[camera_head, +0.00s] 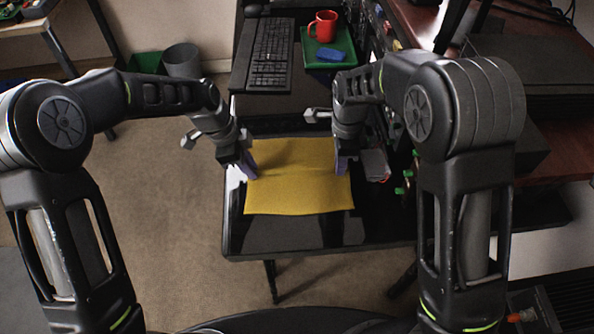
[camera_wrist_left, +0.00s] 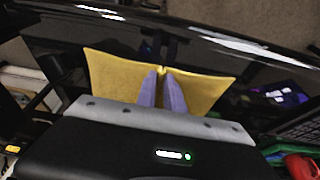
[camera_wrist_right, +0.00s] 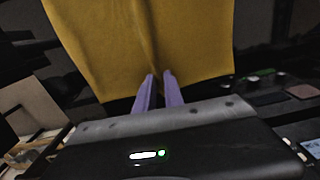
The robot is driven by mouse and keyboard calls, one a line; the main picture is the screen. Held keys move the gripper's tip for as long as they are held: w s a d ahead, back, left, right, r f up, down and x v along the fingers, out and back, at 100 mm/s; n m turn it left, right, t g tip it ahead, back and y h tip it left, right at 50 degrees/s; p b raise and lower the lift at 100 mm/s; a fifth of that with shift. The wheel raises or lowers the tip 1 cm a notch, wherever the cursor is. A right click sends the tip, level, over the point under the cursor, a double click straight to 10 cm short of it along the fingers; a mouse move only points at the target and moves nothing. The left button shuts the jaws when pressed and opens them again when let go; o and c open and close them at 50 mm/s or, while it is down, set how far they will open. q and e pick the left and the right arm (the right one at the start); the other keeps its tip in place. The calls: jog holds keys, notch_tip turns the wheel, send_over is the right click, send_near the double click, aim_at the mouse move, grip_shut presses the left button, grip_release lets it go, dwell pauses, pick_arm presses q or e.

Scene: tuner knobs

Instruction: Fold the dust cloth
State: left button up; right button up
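The yellow dust cloth (camera_head: 298,195) is spread on a black table and has a crosswise crease between my two grippers. My left gripper (camera_head: 250,168) is at its left edge. In the left wrist view, its purple fingers (camera_wrist_left: 163,88) are close together on the cloth (camera_wrist_left: 115,78), which puckers between them. My right gripper (camera_head: 344,163) is at the right edge. In the right wrist view, its fingers (camera_wrist_right: 158,88) are close together at the cloth (camera_wrist_right: 200,45), with a crease running from between them. The fingertips partly hide the pinched edges. Whether the cloth is lifted there is unclear.
Behind the cloth are a black keyboard (camera_head: 270,55) and a green tray (camera_head: 313,50) with a red mug (camera_head: 321,25) and a blue block (camera_head: 330,55). Equipment with knobs (camera_head: 408,175) borders the right side. The black table (camera_head: 285,235) is bare in front of the cloth.

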pick_arm(q)
jog(key=shift+f, duration=0.1)
grip_shut()
pick_arm(e)
grip_shut()
jog(key=shift+r, duration=0.1)
